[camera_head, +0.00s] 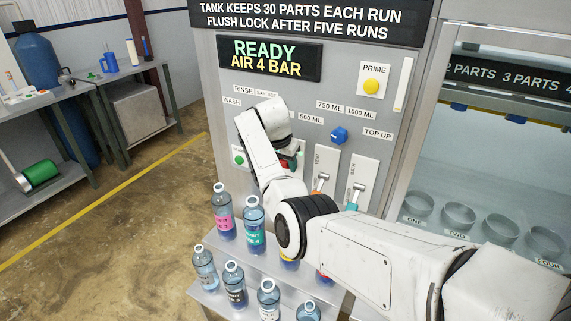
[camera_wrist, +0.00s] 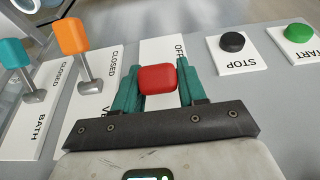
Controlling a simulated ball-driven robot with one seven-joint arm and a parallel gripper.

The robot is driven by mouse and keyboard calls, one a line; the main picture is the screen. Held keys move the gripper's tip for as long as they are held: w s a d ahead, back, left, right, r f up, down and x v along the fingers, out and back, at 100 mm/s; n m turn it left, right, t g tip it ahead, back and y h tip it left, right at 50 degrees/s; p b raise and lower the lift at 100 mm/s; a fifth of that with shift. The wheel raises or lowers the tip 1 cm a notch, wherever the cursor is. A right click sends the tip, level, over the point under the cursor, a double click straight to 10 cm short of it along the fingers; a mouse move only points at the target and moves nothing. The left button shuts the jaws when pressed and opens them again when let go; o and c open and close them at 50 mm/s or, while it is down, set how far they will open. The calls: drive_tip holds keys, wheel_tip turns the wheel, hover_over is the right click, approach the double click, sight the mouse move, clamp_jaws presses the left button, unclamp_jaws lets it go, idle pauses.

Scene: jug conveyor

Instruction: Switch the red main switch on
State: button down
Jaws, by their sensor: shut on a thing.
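The red main switch (camera_wrist: 157,80) sits on a white plate marked OFF on the grey panel, in the middle of the wrist view. My gripper (camera_wrist: 158,93) has its two teal fingers on either side of the red knob and is shut on it. Part of the plate's lettering is hidden behind the fingers and knob. In the head view, my gripper (camera_head: 287,162) is at the panel, and my wrist hides most of the switch. The panel display (camera_head: 270,58) reads READY, AIR 4 BAR.
An orange lever (camera_wrist: 72,38) and a teal lever (camera_wrist: 15,55) marked BATH are left of the switch in the wrist view. The black STOP button (camera_wrist: 232,42) and green START button (camera_wrist: 299,33) are to its right. Several bottles (camera_head: 224,212) stand below my arm.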

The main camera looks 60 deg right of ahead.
drive_tip(key=c, duration=0.7)
unclamp_jaws()
drive_tip(key=shift+d, duration=0.1)
drive_tip(key=b+v, duration=0.1)
drive_tip(key=v, duration=0.9)
drive_tip(key=shift+r+b, duration=0.3)
drive_tip(key=shift+r, duration=0.05)
